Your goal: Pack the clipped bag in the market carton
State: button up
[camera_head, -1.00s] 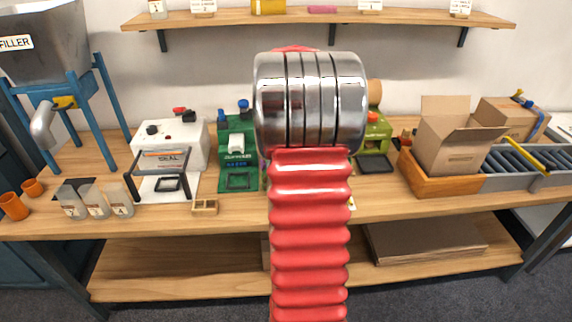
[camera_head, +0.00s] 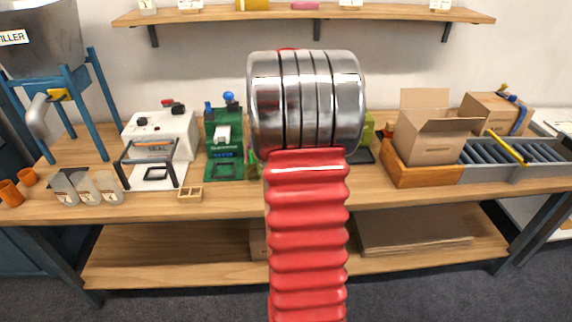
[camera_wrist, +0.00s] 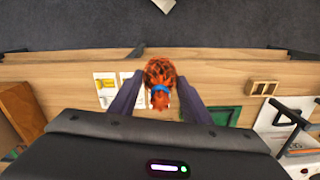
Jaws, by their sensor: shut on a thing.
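A net bag of orange-brown chestnuts (camera_wrist: 160,72), gathered by a blue clip (camera_wrist: 160,88), is between the dark fingers of my gripper (camera_wrist: 160,82) in the wrist view. The gripper is shut on it, above the workbench's front edge. In the head view my own arm hides the gripper and bag. The open cardboard carton (camera_head: 430,144), flaps raised, stands in a wooden tray (camera_head: 412,175) at the right of the bench. Its inside cannot be seen.
A roller conveyor (camera_head: 520,160) with a yellow bar lies right of the tray. A second carton (camera_head: 492,115) stands behind it. A white sealer (camera_head: 160,135), a green machine (camera_head: 225,140), small pouches (camera_head: 85,187) and a small wooden holder (camera_head: 190,194) occupy the bench's left. The front strip is mostly clear.

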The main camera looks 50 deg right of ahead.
jog(key=w+a+f+n, duration=0.3)
jog(key=w+a+f, duration=0.2)
jog(key=a, duration=0.8)
jog(key=w+a+f+n, duration=0.4)
jog(key=a+f, duration=0.5)
jog(key=a, duration=0.5)
jog(key=w+a+f+n, duration=0.4)
jog(key=w+a+f, duration=0.2)
jog(key=a, duration=0.7)
jog(key=shift+a+f, duration=0.15)
jog(key=shift+f, duration=0.65)
jog(key=shift+s, duration=0.1)
